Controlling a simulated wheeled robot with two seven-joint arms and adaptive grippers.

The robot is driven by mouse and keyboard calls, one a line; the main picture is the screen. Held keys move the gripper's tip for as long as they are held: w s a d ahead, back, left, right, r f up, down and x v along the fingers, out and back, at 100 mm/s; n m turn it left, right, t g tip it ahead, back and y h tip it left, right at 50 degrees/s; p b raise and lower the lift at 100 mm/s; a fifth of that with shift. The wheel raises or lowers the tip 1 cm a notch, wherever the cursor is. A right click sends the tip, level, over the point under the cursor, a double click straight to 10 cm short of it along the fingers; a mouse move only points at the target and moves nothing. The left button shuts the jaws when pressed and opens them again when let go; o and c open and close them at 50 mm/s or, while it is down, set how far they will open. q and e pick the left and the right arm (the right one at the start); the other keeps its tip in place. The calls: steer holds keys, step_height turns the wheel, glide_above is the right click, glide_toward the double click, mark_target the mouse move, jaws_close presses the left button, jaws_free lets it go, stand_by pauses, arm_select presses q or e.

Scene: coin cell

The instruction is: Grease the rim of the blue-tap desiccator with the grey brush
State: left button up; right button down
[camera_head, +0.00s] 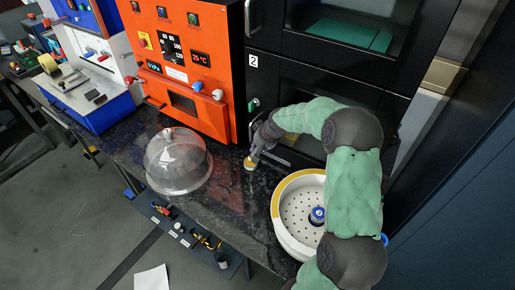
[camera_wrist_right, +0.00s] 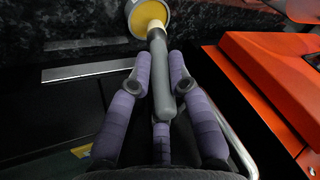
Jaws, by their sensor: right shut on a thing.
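The desiccator base (camera_head: 281,235) is a white bowl at the worktop's right end, with a perforated plate and a small blue-and-white item inside. Its visible rim looks yellow at the upper left; my right arm covers its right side. A bit of blue (camera_head: 384,239) shows beyond the arm. My right gripper (camera_head: 262,134) is shut on the grey brush, whose handle (camera_wrist_right: 160,85) lies between the fingers in the wrist view. The brush's pale tip is at a small round pot (camera_head: 249,164) with a yellow surface (camera_wrist_right: 148,16); I cannot tell whether they touch. My left gripper is out of view.
A clear dome lid (camera_head: 178,165) stands on the dark worktop (camera_head: 225,205) left of the desiccator. An orange oven (camera_head: 190,60) and a black cabinet (camera_head: 310,75) close off the back. Worktop is free between dome and bowl.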

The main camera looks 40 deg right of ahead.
steer(key=shift+f+b, duration=0.4)
steer(key=shift+f, duration=0.2)
stand_by(1.4)
steer(key=shift+r, duration=0.15)
steer(key=shift+r+p, duration=2.4)
steer(key=shift+r, duration=1.1)
steer(key=shift+d+r, duration=0.1)
